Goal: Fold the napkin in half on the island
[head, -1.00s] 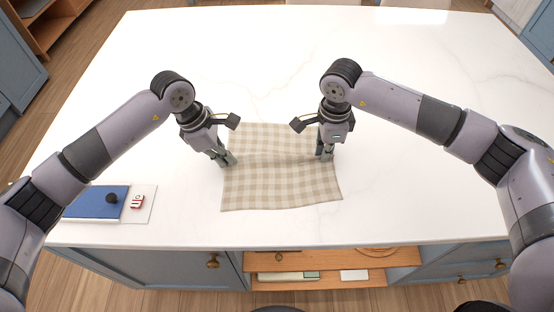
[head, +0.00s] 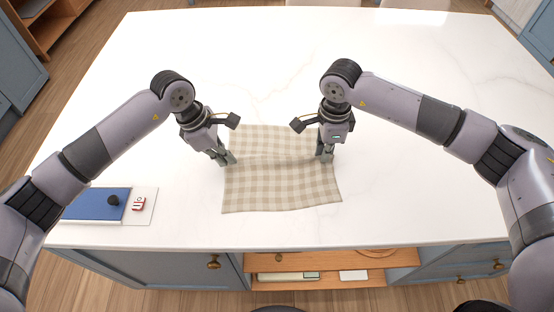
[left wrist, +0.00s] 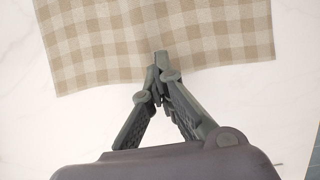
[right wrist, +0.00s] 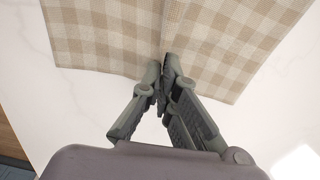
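The beige and white checked napkin (head: 280,185) lies spread on the white island top (head: 420,210). A crease or slight ridge runs across it between my two grippers, with a shorter part behind and a longer part in front. My left gripper (head: 228,160) is at the napkin's left edge, its fingertips together on the cloth edge in the left wrist view (left wrist: 161,68). My right gripper (head: 324,156) is at the right edge. In the right wrist view its fingertips (right wrist: 163,68) are together, with the cloth creased between them. The cloth between the tips is mostly hidden.
The island top behind and right of the napkin is clear.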

